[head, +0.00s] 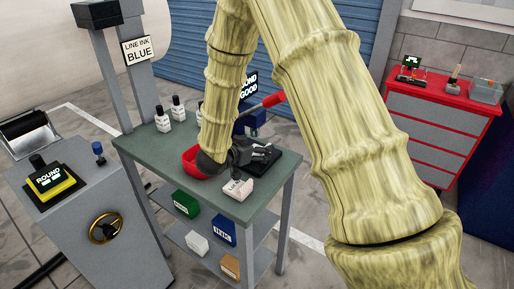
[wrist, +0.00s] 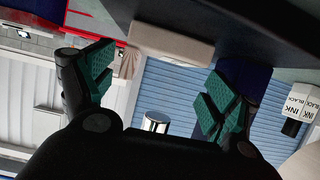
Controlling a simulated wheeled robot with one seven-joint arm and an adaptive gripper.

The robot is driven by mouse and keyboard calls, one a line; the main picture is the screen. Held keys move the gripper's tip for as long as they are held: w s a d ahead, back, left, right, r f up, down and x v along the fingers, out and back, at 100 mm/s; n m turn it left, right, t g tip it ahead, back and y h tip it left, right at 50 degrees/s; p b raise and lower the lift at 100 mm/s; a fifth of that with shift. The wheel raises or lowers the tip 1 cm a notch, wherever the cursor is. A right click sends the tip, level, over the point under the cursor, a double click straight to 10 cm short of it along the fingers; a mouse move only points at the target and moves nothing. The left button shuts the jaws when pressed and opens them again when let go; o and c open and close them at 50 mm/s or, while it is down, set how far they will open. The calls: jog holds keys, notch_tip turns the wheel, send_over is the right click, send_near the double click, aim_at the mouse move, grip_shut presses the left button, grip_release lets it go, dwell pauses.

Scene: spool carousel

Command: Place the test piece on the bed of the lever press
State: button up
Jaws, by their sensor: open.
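My gripper (head: 262,152) is low over the green worktable in the head view, beside a dark flat base (head: 284,168). In the wrist view my gripper (wrist: 160,85) is open, its green-padded fingers wide apart with nothing held between them. A pale beige block (wrist: 172,45), seemingly the test piece, lies just beyond the fingertips against a dark surface; I cannot tell whether it touches it. The lever press (head: 249,122) is dark blue with a red-gripped lever (head: 273,100), partly hidden by my arm. The block is not clear in the head view.
A grey console (head: 75,215) stands left, a red drawer cabinet (head: 440,110) right. A metal cylinder (wrist: 155,122) shows in the wrist view.

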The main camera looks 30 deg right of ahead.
jog(key=b+v, duration=0.1)
jog(key=v, duration=1)
